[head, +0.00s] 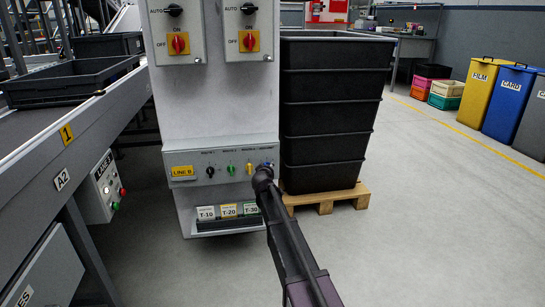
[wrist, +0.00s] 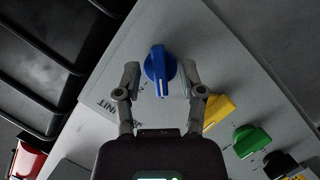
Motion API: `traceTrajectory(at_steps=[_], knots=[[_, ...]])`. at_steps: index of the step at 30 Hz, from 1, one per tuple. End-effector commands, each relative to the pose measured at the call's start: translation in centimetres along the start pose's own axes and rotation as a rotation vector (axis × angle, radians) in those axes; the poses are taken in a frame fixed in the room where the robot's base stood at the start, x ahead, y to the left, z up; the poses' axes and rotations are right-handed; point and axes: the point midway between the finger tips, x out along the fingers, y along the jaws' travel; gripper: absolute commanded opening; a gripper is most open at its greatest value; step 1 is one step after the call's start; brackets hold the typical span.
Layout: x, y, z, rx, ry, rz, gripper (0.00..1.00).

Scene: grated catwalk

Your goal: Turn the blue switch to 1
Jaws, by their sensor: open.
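The blue switch (wrist: 160,66) is a knob on a pale panel, with a white line on its grip. In the wrist view this line points down the picture, towards my gripper's body. My gripper (wrist: 161,82) is open, with one finger on each side of the knob's grip; I cannot tell whether either finger touches it. The panel print beside the knob is partly covered by the fingers, and I cannot read a 1. In the head view my gripper (head: 265,172) is at the right end of the switch row and hides most of the blue switch.
Yellow (wrist: 217,109), green (wrist: 249,141) and black (wrist: 281,165) knobs sit in a row beside the blue one. In the head view stacked black crates (head: 330,110) stand on a pallet (head: 325,198) close right of the panel. Open floor lies further right.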

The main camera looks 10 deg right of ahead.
Motion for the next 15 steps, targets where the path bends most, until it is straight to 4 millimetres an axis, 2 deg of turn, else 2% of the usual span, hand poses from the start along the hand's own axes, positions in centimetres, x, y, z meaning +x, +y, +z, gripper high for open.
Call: traceTrajectory(at_steps=[15], knots=[[-0.02,0.16,-0.02,0.247,0.0,-0.102,0.51]])
